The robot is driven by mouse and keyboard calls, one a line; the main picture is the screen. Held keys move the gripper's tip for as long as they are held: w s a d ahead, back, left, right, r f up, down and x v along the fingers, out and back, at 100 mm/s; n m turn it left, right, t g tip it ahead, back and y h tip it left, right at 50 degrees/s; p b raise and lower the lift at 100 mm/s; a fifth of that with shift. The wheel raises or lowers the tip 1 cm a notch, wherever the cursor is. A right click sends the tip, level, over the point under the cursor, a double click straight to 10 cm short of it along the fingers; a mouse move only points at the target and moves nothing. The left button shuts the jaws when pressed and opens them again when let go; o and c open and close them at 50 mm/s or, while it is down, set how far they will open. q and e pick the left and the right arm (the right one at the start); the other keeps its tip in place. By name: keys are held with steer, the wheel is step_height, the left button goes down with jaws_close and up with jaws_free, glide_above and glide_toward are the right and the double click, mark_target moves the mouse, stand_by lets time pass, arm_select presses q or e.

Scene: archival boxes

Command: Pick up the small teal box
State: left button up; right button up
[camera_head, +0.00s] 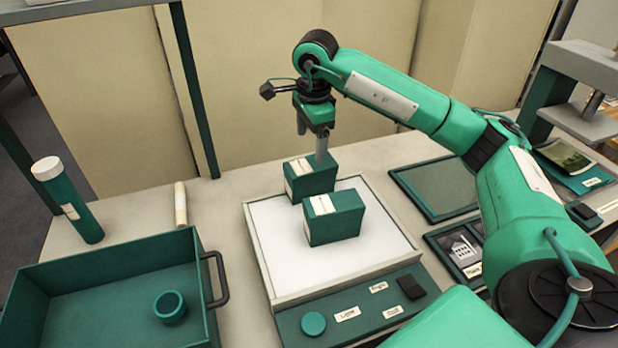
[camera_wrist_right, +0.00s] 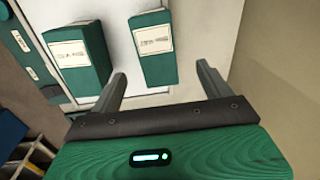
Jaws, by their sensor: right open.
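Two teal boxes with white labels sit on the white-topped platform (camera_head: 272,240). The small teal box (camera_head: 311,182) is the rear one, and the slightly larger teal box (camera_head: 336,227) stands in front of it. My right gripper (camera_head: 320,152) points down over the rear box. In the right wrist view, the open, empty jaws (camera_wrist_right: 160,72) have the small box (camera_wrist_right: 155,50) lying between and beyond their tips, with the larger box (camera_wrist_right: 76,60) left of the left finger. Contact with the box cannot be told. My left gripper is not in view.
A teal tray (camera_head: 110,262) holding a small round cup (camera_head: 170,306) stands at left, its handle near the platform. A teal tube (camera_head: 70,205) stands behind it. Flat framed panels (camera_head: 436,187) lie to the right. A beige wall is close behind.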

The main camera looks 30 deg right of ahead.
mark_target(309, 163)
steer(key=f, duration=0.7)
steer(key=shift+w, duration=0.3)
step_height(309, 163, down, 4)
steer(key=shift+d+r+p, duration=0.15)
steer(key=shift+p, duration=0.15)
steer(key=shift+f, duration=0.55)
steer(key=shift+c, duration=1.1)
steer(key=c, duration=1)
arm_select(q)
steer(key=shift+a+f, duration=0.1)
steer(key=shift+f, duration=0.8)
arm_select(e)
steer(key=shift+c, duration=0.2)
